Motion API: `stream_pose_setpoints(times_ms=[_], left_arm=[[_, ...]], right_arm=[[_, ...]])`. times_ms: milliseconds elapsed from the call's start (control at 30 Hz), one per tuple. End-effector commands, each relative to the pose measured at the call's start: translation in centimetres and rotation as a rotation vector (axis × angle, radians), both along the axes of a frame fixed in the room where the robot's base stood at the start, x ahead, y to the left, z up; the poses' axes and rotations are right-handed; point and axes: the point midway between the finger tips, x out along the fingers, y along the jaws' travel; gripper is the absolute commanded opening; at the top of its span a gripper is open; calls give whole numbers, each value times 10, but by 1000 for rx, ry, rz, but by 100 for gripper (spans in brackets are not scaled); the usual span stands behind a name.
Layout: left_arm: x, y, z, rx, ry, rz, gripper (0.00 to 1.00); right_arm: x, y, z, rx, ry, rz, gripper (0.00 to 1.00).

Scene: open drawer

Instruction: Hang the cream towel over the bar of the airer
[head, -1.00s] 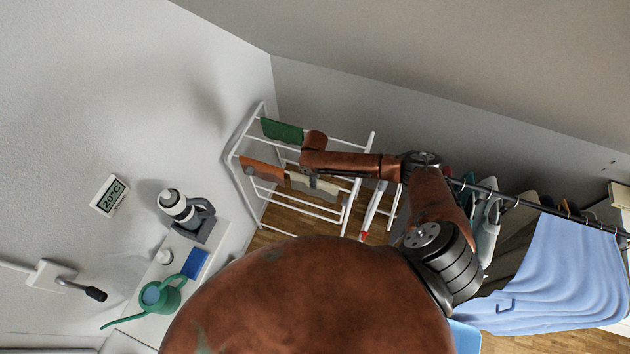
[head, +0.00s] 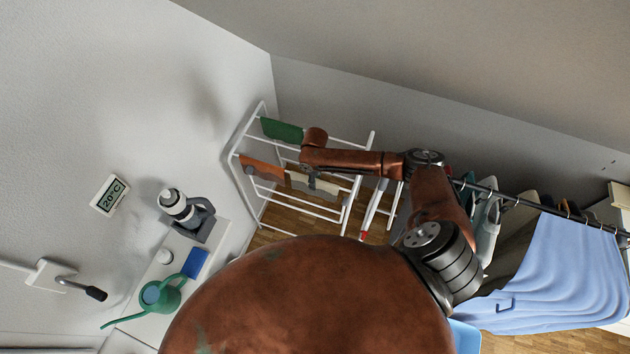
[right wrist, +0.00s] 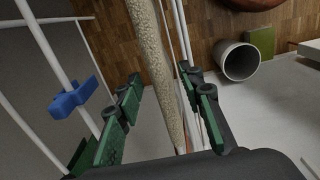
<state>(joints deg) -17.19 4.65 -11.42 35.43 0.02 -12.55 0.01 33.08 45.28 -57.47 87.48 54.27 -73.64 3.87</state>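The cream towel (head: 322,186) hangs over a bar of the white airer (head: 349,207), beside a brown towel (head: 262,172). In the right wrist view the cream towel (right wrist: 154,70) shows nearly edge-on as a narrow textured strip. My right gripper (head: 312,181) is at the cream towel in the head view. In the right wrist view its green fingers (right wrist: 162,108) are well apart, one on each side of the towel, with gaps visible. My arm hides part of the airer in the head view. My left gripper is in neither view.
A green towel (head: 282,130) hangs at the airer's far end. A blue clip (right wrist: 70,99) sits on a bar near my gripper. A clothes rail with a light blue cloth (head: 560,270) stands at the right. A shelf holds a green watering can (head: 163,295).

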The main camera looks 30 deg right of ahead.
Motion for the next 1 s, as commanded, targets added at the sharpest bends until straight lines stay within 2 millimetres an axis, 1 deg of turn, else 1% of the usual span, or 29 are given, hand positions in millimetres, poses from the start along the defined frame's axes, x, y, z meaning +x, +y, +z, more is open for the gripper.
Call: stream_pose_setpoints(times_ms=[33,300,400,500,633,867,933,1000], left_arm=[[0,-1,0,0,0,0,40],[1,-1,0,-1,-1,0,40],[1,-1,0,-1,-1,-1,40],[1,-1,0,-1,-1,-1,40],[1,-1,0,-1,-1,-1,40],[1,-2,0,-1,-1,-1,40],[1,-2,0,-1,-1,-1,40],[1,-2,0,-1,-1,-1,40]], right_arm=[[1,0,10,1,-2,2,35],[1,1,66,1,-3,3,35],[1,1,84,0,-4,3,35],[0,1,96,1,-1,2,35],[0,0,104,-1,-1,1,35],[0,1,106,-1,-1,1,35],[-2,4,104,4,0,5,35],[-9,14,98,19,-1,17,35]])
